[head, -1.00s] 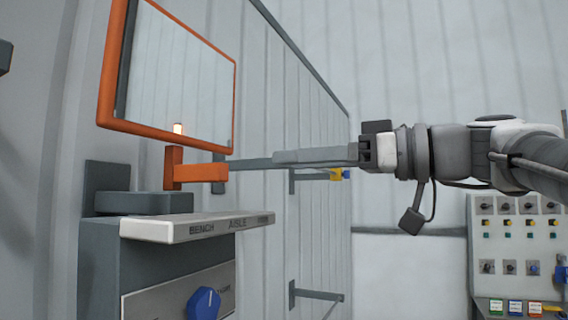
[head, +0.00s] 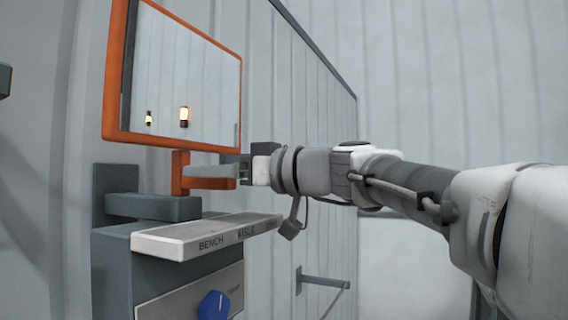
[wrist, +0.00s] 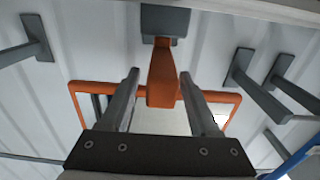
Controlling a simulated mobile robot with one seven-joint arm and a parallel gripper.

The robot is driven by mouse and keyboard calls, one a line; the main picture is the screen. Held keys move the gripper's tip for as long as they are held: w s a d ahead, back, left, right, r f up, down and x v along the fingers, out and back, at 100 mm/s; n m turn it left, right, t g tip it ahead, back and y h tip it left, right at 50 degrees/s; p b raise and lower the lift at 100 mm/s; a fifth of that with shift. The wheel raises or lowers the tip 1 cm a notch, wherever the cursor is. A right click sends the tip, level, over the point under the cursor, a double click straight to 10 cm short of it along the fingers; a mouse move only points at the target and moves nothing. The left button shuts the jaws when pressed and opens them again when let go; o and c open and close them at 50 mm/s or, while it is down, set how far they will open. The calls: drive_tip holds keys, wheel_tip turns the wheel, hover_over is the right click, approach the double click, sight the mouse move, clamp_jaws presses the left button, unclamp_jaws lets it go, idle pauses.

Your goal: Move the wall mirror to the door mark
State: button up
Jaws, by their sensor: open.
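The wall mirror (head: 185,85) has an orange frame and stands upright above a dark grey bracket in the head view. An orange post with a handle (head: 179,174) sits below its frame. My gripper (head: 205,171) is at that handle, coming from the right. In the wrist view the orange handle (wrist: 162,75) lies between the two open fingers of my gripper (wrist: 159,78), with gaps on both sides. The label plate (head: 195,238) under the mirror reads BENCH and AISLE; no door mark can be read. The mirror's frame (wrist: 233,97) also shows behind the fingers.
A grey box with a blue knob (head: 213,305) stands below the label plate. A wall bracket (head: 322,281) sticks out at lower right of it. Several dark brackets (wrist: 256,95) show on the ribbed wall in the wrist view.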

drive_tip(key=shift+w+a, duration=0.1)
drive_tip(key=shift+a, duration=0.2)
clamp_jaws()
idle(1.3)
